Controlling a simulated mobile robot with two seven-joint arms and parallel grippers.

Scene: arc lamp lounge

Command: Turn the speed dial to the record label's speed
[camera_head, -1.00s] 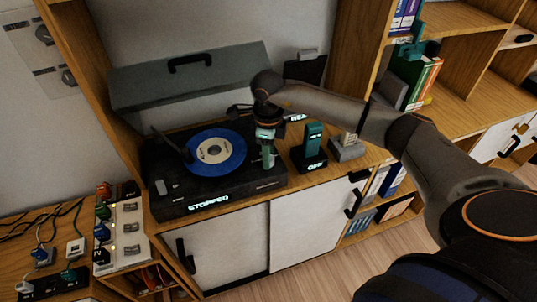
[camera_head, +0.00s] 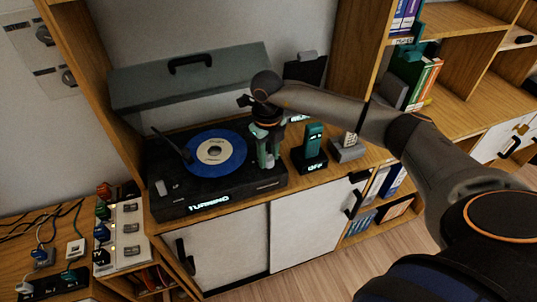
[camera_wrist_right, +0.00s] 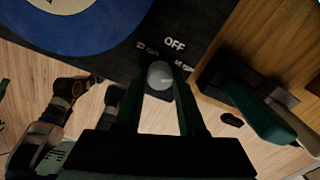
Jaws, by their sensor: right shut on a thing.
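The black turntable (camera_head: 225,190) stands on the wooden cabinet. A blue record (camera_head: 216,153) lies on it, with a pale centre label (camera_head: 215,150) whose print is too small to read. Its front display (camera_head: 209,202) reads like "TURNING". My right gripper (camera_head: 267,163) points down at the deck's right side. In the right wrist view its two dark fingers (camera_wrist_right: 160,85) are shut on a round grey dial (camera_wrist_right: 160,74). The word "OFF" (camera_wrist_right: 174,44) is printed above the dial, with smaller marks beside it that I cannot read. My left gripper is not in view.
A green device (camera_head: 313,145) on a black stand marked "OFF" and a grey block (camera_head: 347,149) stand to the right. The raised lid (camera_head: 190,75) is behind the deck. A switch panel (camera_head: 122,235) is at the left. Open floor lies in front.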

